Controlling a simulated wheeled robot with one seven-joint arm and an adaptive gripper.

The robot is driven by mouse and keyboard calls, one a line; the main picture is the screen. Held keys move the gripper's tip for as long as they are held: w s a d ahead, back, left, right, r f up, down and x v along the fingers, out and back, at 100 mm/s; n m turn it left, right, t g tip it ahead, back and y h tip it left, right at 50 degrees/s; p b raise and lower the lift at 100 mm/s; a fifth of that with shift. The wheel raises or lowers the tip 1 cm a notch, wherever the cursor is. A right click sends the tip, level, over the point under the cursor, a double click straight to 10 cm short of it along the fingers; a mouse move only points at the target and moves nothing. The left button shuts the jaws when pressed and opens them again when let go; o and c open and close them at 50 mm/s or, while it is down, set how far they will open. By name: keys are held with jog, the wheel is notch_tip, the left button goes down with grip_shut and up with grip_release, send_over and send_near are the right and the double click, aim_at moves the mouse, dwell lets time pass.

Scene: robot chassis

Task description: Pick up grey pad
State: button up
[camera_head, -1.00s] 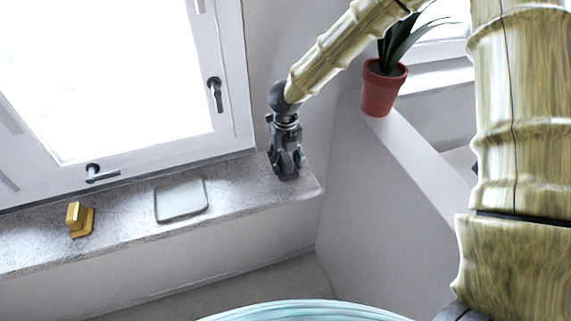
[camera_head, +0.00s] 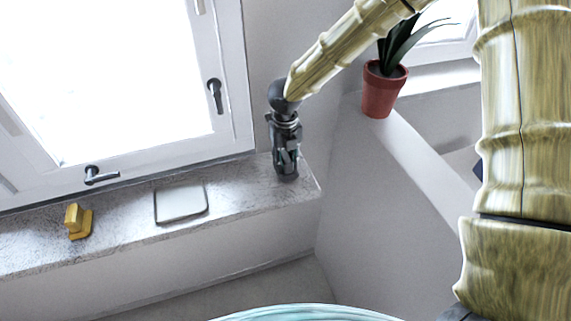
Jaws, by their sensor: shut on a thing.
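My gripper (camera_head: 287,175) points down at the right end of the stone window sill. Its fingers are shut on a small dark grey thing, mostly hidden between the fingertips; I cannot tell its shape, or for sure whether it is the grey pad. The fingertips are at or just above the sill surface. A flat, pale grey, rounded square piece with a dark rim (camera_head: 181,204) lies on the sill to the left, apart from my gripper.
A yellow block-like object (camera_head: 77,221) stands on the sill (camera_head: 130,215) at the left. The window handle (camera_head: 101,175) juts over the sill's back. A potted plant (camera_head: 383,90) stands on the ledge at the right. The sill between the pale piece and my gripper is clear.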

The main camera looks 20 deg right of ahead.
jog(key=shift+s+a+r+b, duration=0.2)
jog(key=shift+r+b, duration=0.2)
jog(key=shift+r, duration=0.15)
jog(key=shift+s+a+r+b, duration=0.2)
jog(key=shift+r+b, duration=0.2)
jog(key=shift+r, duration=0.15)
jog(key=s+a+b, duration=0.1)
jog(key=s+a, duration=0.2)
jog(key=a, duration=0.1)
jog(key=s+a+r+b, duration=0.1)
jog(key=s+a+b, duration=0.1)
jog(key=s+a, duration=0.1)
jog(key=s+a+b, duration=0.1)
jog(key=s+a, duration=0.2)
jog(key=a, duration=0.1)
jog(key=shift+a+r, duration=0.35)
jog(key=shift+a, duration=0.05)
jog(key=o, duration=0.4)
jog(key=shift+c, duration=1.3)
jog(key=shift+s, duration=0.1)
